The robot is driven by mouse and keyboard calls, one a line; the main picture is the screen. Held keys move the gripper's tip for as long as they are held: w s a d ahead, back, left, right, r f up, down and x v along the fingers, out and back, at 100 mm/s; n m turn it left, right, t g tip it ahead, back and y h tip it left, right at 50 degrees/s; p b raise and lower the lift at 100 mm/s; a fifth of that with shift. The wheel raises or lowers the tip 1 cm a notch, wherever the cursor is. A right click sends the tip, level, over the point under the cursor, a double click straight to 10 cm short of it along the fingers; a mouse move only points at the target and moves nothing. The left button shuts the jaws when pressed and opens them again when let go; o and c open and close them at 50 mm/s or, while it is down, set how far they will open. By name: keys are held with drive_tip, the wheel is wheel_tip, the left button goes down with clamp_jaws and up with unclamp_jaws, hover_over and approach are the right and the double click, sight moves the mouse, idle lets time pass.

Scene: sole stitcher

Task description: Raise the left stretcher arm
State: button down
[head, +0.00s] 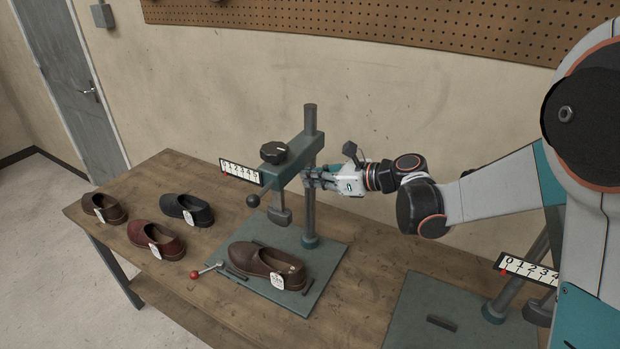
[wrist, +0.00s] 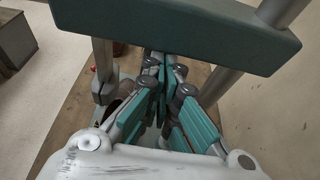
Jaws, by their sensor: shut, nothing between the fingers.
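The left stretcher arm (head: 290,157) is a grey-green horizontal bar on an upright post (head: 309,205), with a black knob on top and a hanging foot above a brown shoe (head: 268,264). In the wrist view the bar (wrist: 200,32) crosses the top of the picture. My gripper (head: 306,180) is beside the post, close under the bar's level in the head view. In the wrist view its teal-padded fingers (wrist: 160,72) are together and empty, with their tips near the bar's lower edge. Whether they touch it I cannot tell.
A red-knobbed lever (head: 206,270) lies by the base plate (head: 325,262). Several loose shoes (head: 157,240) lie at the left on the wooden table (head: 150,180). A second station (head: 430,318) stands at right.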

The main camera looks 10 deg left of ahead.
drive_tip(key=v, duration=1.2)
drive_tip(key=shift+f, duration=0.15)
